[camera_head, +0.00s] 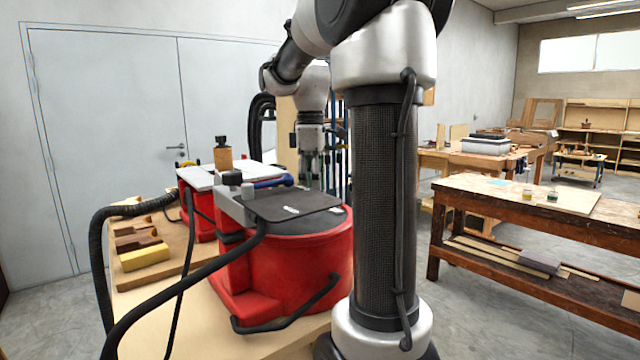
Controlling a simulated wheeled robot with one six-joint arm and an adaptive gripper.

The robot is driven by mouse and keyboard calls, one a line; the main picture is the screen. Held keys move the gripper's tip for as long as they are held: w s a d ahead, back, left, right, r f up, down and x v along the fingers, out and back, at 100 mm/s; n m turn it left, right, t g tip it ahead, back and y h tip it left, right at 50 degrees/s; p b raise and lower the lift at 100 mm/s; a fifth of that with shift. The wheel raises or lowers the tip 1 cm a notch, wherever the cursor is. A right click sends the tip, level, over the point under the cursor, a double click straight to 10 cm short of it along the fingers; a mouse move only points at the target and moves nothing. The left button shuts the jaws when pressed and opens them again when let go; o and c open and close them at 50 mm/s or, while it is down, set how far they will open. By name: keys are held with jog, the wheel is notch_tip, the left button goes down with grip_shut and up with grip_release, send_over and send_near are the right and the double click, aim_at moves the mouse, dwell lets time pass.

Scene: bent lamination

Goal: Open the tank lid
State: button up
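The red tank (303,262) stands on a wooden bench in the middle of the view. Its dark flat lid (292,203) lies level across the top and looks closed. A grey housing (236,208) sits at the lid's left edge. My gripper (312,183) points down behind the lid's far edge, above or beyond it; I cannot tell the exact gap. Its fingertips are small and partly lost against the background, so their opening is unclear. My arm's thick dark link hides the right side of the tank and perhaps part of the lid.
A blue tool (273,182) and small grey cylinders (232,178) lie by the lid's far left. A second red machine (197,215) with a pale top stands behind. Black hoses (100,262) loop along the left. Wooden blocks and a yellow block (145,257) lie on the bench (190,325).

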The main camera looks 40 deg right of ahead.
jog(key=shift+c, duration=0.5)
grip_shut()
jog(key=shift+s, duration=0.1)
